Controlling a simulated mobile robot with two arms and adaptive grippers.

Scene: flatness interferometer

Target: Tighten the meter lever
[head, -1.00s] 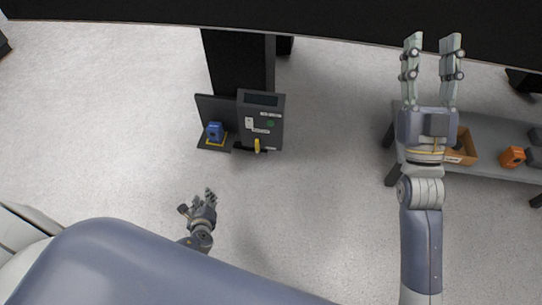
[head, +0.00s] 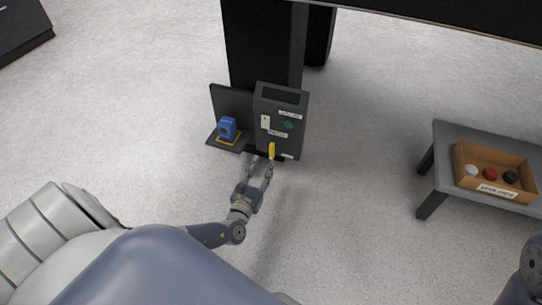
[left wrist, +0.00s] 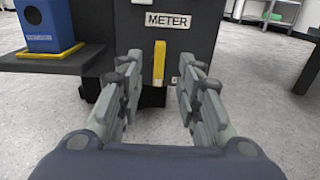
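The meter is a dark grey box (head: 281,107) with a dark screen, a green round mark and labels, mounted by a black column. Its yellow lever (head: 271,151) sticks out low on the front. In the left wrist view the lever (left wrist: 159,63) stands upright below the METER label (left wrist: 172,19). My left gripper (head: 262,163) is just in front of the lever. In the left wrist view its two fingers (left wrist: 159,70) are apart, with the lever between and beyond them; contact cannot be told. My right gripper is out of view.
A blue box (head: 228,125) on a yellow-edged base sits on a dark shelf left of the meter. A grey table (head: 458,135) at the right bears a cardboard tray (head: 525,162) with white, red and black items. The floor between is clear.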

